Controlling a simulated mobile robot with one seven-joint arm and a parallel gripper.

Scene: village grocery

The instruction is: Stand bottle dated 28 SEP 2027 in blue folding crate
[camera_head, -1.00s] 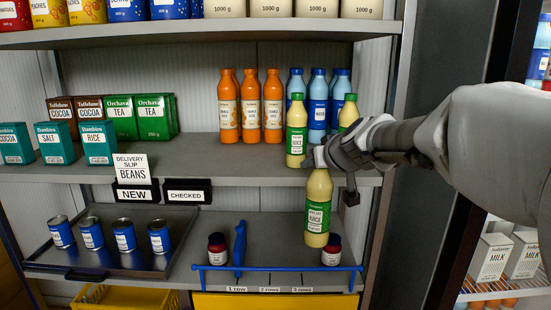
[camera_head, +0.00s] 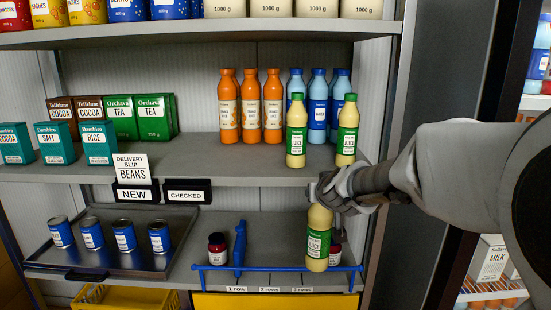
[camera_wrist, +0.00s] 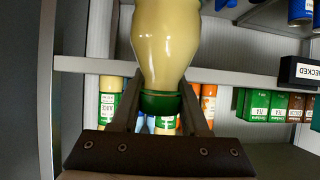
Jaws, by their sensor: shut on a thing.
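My gripper (camera_head: 335,192) is shut on the neck of a pale yellow juice bottle (camera_head: 319,222) with a green label. The bottle hangs roughly upright in front of the lower shelf, overlapping a blue rail in the picture. The wrist view shows the bottle (camera_wrist: 160,40) with its green cap between the fingers (camera_wrist: 160,112). Two similar juice bottles stand on the middle shelf, one left (camera_head: 296,133) and one right (camera_head: 347,133). Their dates are too small to read. I cannot make out a blue folding crate for certain; the blue rail (camera_head: 215,267) is on the lower shelf's front.
On the lower shelf are a dark jar (camera_head: 217,248), a blue upright piece (camera_head: 239,247), another jar (camera_head: 335,254) partly behind the bottle, and a tray (camera_head: 165,262) with several cans. A yellow crate (camera_head: 130,295) is below. Orange bottles (camera_head: 251,105) and blue bottles (camera_head: 317,105) stand above.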

